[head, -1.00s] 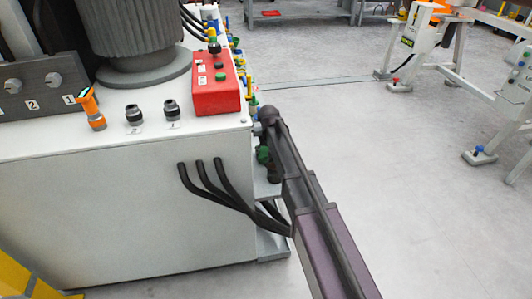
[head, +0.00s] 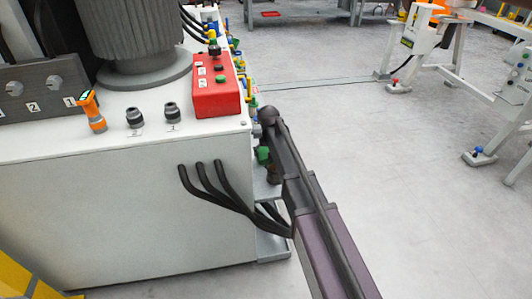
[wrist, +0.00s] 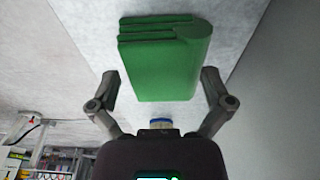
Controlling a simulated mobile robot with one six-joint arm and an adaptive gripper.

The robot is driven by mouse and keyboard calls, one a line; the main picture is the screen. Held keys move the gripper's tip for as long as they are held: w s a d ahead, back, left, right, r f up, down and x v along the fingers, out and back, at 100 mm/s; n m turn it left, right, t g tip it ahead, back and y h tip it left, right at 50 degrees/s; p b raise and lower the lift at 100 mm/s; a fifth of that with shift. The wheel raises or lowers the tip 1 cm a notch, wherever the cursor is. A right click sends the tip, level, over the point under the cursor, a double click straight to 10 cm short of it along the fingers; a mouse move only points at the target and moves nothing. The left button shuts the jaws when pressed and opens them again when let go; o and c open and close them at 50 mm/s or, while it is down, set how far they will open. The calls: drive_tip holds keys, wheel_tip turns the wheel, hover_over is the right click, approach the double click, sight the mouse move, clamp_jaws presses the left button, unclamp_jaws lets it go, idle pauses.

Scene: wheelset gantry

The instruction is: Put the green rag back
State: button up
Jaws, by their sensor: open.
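The green rag (wrist: 165,55), a folded block with layered edges, fills the upper middle of the wrist view. My gripper (wrist: 160,78) is open, with one finger on each side of the rag's near end. The fingers look close to its sides; I cannot tell if they touch. The rag shows against a pale grey surface, and whether it rests on it is unclear. In the head view my arm reaches past the corner of the white cabinet (head: 120,220), and the gripper is hidden. A small green patch shows beside the arm there; I cannot tell what it is.
On the cabinet top are a red control box (head: 217,90), an orange-handled device (head: 92,110) and a large grey motor (head: 140,35). Black hoses (head: 215,190) curve from the cabinet's front beside my arm. Open floor (head: 400,190) lies to the right.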

wheel_tip(320, 180, up, 11)
drive_tip(key=s+p, duration=0.1)
drive_tip(key=p, duration=0.9)
drive_tip(key=shift+s+d+r+p, duration=0.15)
drive_tip(key=shift+s+d+p, duration=0.05)
drive_tip(key=shift+s+p, duration=0.2)
drive_tip(key=shift+d, duration=0.1)
drive_tip(key=s+d+m+g, duration=0.1)
drive_tip(key=s+d+m, duration=0.2)
drive_tip(key=s+d, duration=1.9)
drive_tip(key=shift+s+g, duration=0.4)
drive_tip(key=shift+s, duration=0.6)
wheel_tip(320, 180, up, 27)
drive_tip(key=p, duration=2.7)
